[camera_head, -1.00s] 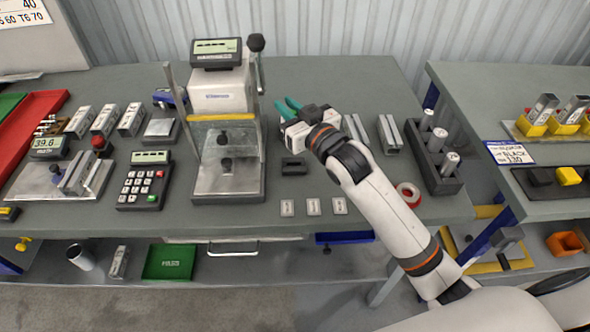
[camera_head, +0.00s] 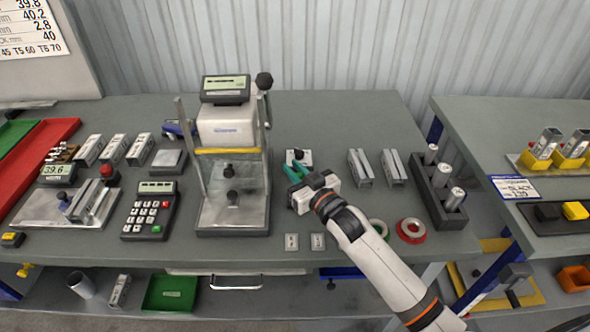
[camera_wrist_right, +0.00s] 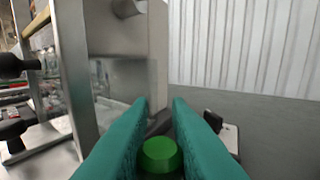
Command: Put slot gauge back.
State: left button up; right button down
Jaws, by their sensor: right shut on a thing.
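My right gripper (camera_head: 294,170) is over the middle of the table, just right of the press-like stand. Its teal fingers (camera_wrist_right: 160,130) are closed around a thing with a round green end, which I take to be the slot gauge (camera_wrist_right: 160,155). A dark part shows beyond the green end, between the fingertips. In the head view the gripper hides the held thing. A small pale plate with a dark knob (camera_head: 298,157) lies just behind the fingers; it also shows at the right in the wrist view (camera_wrist_right: 222,130). My left gripper is out of view.
The stand with a display (camera_head: 226,130) rises close to the left of my right gripper. Metal blocks (camera_head: 361,168), a dark rack of cylinders (camera_head: 437,190), a green ring (camera_head: 378,228) and a red ring (camera_head: 411,230) are to the right. Small tags (camera_head: 292,242) lie in front.

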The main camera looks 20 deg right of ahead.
jog(key=shift+f, duration=0.4)
jog(key=c, duration=1.3)
grip_release()
jog(key=shift+c, duration=0.2)
jog(key=shift+r, duration=0.1)
jog(key=shift+s+r, duration=0.15)
jog(key=shift+r, duration=0.2)
jog(key=b+v, duration=0.1)
jog(key=v, duration=1)
jog(key=shift+s+d+b, duration=0.15)
jog(key=shift+s+b, duration=0.2)
jog(key=shift+b, duration=0.05)
